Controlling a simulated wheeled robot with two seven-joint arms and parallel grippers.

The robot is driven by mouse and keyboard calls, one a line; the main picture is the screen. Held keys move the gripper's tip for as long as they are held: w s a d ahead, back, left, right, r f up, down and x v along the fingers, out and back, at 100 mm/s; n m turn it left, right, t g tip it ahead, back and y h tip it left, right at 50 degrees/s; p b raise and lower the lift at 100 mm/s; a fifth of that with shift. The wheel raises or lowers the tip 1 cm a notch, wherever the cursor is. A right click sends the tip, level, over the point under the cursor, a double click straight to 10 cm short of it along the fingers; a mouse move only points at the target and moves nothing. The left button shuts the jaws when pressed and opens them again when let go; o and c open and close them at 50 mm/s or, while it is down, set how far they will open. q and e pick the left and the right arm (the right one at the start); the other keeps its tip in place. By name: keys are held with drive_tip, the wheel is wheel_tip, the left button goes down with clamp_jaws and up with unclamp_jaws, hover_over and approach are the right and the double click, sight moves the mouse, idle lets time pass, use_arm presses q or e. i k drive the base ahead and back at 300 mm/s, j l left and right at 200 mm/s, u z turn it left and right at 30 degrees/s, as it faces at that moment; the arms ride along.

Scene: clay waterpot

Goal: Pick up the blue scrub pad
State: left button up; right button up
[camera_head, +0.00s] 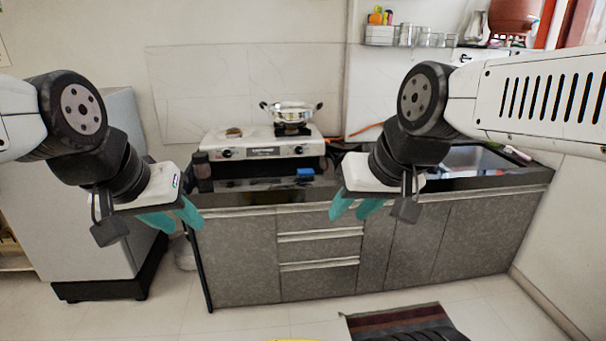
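Neither gripper touches the pad.
A gas stove (262,143) with a steel pot (291,112) stands behind the pad. A dark bottle (201,165) stands at the counter's left end. Grey cabinets (240,260) are below. A fridge (75,230) stands left. A striped mat (395,319) lies on the floor.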

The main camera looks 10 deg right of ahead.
sight(306, 172)
drive_tip(key=z, duration=0.95)
drive_tip(key=u, duration=0.65)
drive_tip(key=i+l+z, duration=0.1)
drive_tip(key=i+z, duration=0.15)
drive_tip(key=i, duration=1.8)
